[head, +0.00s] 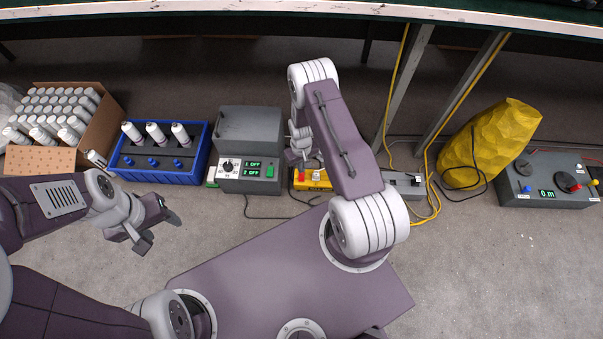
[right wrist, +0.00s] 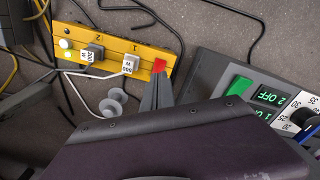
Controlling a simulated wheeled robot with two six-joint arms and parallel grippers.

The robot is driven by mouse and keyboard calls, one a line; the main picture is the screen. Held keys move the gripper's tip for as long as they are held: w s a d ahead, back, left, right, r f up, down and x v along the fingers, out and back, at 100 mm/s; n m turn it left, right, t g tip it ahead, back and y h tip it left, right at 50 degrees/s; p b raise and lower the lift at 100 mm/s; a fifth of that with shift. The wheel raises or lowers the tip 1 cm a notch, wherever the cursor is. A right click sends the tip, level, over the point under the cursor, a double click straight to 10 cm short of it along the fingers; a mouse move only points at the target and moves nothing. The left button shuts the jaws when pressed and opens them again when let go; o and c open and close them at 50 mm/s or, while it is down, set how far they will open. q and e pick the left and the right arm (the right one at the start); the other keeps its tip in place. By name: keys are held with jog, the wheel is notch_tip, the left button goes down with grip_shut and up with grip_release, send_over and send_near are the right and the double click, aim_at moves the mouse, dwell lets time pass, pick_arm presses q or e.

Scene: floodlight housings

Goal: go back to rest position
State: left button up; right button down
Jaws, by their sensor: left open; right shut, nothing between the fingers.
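My left gripper (head: 162,228) is open and empty above the bare floor, in front of the blue rack. My right gripper (head: 297,157) is over the yellow block (head: 327,184), mostly screened by its own arm. In the right wrist view my right gripper (right wrist: 160,78) has its fingers shut with nothing between them. Their tips are close to the red button (right wrist: 159,65) at the end of the yellow block. I cannot tell whether they touch it.
The grey control box (head: 250,140) reads "1 OFF, 2 OFF". A blue rack (head: 205,158) holds white bottles; a cardboard box (head: 100,125) stands left. A yellow sack (head: 490,145) and grey meter box (head: 547,190) stand right. Yellow cables (head: 428,180) run upward.

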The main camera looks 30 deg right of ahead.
jog(key=shift+f, duration=0.1)
jog(key=w+a+r+t+p, duration=0.1)
jog(key=w+r+p, duration=0.15)
jog(key=r, duration=0.55)
jog(key=w+a+r+n+t+p, duration=0.1)
jog(key=w+r, duration=0.3)
jog(key=r, duration=0.4)
jog(key=w+a+r+t+p, duration=0.15)
jog(key=w+r, duration=0.25)
jog(key=r, duration=0.4)
jog(key=s+a+p+v, duration=0.1)
jog(key=v, duration=0.7)
jog(key=s+a+f+p+v, duration=0.1)
jog(key=a+p+v, duration=0.1)
jog(key=v, duration=0.5)
jog(key=s+a+r+m+g+p, duration=0.1)
jog(key=s+r+g+p, duration=0.2)
jog(key=s, duration=1.4)
notch_tip(320, 180, up, 36)
jog(key=p, duration=3.5)
jog(key=shift+t, duration=0.35)
